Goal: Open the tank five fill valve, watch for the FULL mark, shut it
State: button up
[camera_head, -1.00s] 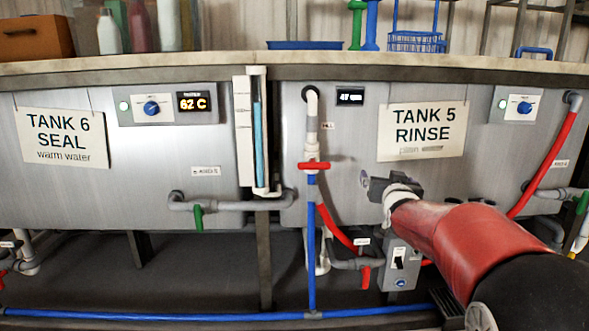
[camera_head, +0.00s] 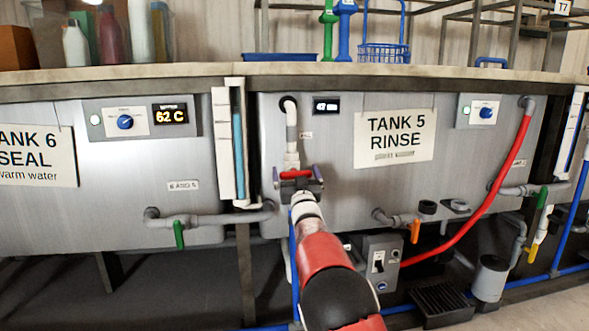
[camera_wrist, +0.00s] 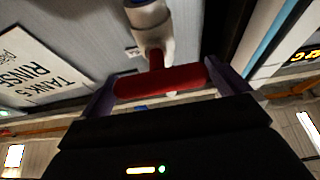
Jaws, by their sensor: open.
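Tank five (camera_head: 345,180) is a grey metal front with a "TANK 5 RINSE" sign (camera_head: 394,138) and a small display (camera_head: 326,106) reading about 47. A pale fill pipe (camera_head: 291,125) comes out of its upper left and runs down to a red valve handle (camera_head: 296,174). The handle lies crosswise to the pipe. My gripper (camera_head: 297,178) is open at the handle, with one finger on each side of it. In the wrist view the red handle (camera_wrist: 160,82) spans between the two fingers; whether they touch it is unclear. No FULL mark is readable.
A sight tube (camera_head: 238,155) with a blue column stands left of the valve. A switch box (camera_head: 379,262), an orange-handled drain valve (camera_head: 415,230) and a red hose (camera_head: 470,230) are to the right. A green-handled valve (camera_head: 179,235) is at left.

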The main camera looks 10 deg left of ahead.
jog(key=shift+x, duration=0.9)
jog(key=c, duration=0.7)
